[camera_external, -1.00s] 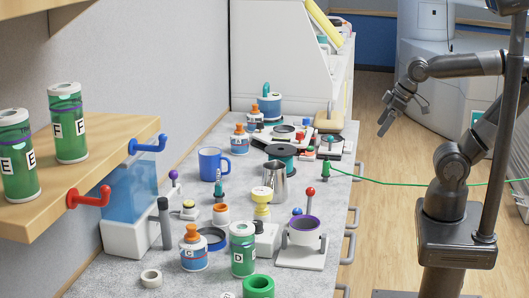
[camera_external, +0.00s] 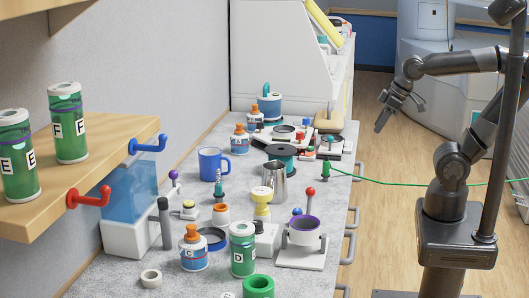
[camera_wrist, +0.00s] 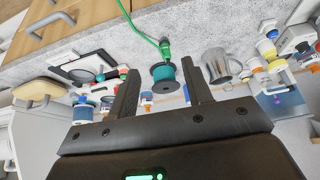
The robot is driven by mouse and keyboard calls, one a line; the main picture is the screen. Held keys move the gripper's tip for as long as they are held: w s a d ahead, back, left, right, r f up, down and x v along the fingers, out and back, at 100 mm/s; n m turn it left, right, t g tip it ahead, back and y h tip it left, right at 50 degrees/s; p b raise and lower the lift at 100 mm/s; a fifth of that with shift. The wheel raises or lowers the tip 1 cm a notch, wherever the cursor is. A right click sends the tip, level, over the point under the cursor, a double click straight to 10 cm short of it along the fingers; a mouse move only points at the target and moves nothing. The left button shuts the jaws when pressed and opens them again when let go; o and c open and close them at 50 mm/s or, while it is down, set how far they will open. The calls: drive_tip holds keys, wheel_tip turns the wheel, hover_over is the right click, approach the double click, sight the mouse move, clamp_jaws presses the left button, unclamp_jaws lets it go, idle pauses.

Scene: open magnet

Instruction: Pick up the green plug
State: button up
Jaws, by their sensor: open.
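The green plug (camera_external: 326,170) stands on the counter near its right edge, with a thin green cable (camera_external: 420,184) running off to the right. In the wrist view the green plug (camera_wrist: 165,50) shows beyond my fingertips, beside a teal-and-black spool (camera_wrist: 164,76), with its cable rising to the top edge. My gripper (camera_external: 383,122) is open and empty, out over the floor to the right of the counter and apart from the plug. Both dark fingers of my gripper (camera_wrist: 158,72) show in the wrist view with nothing between them.
The spool (camera_external: 281,152) and a metal pitcher (camera_external: 275,181) stand close to the plug. A cup stand with a red-knobbed lever (camera_external: 303,238) is nearer the front. Mugs, bottles and jars crowd the counter. Drawer handles (camera_external: 352,220) jut from its right side. The air between gripper and counter is clear.

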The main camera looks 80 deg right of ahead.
drive_tip(key=w+f+m+g, duration=0.2)
drive_tip(key=w+g, duration=0.1)
drive_tip(key=w, duration=0.6)
drive_tip(key=m+g, duration=0.2)
hover_over(326, 160)
drive_tip(key=f, duration=0.2)
drive_tip(key=s+f, duration=0.1)
drive_tip(key=f, duration=0.1)
drive_tip(key=shift+d, duration=0.35)
wheel_tip(326, 160, down, 5)
drive_tip(key=shift+w+f, duration=0.15)
drive_tip(key=f, duration=0.5)
drive_tip(key=shift+w+f, duration=0.3)
drive_tip(key=shift+w, duration=0.05)
drive_tip(key=c, duration=1)
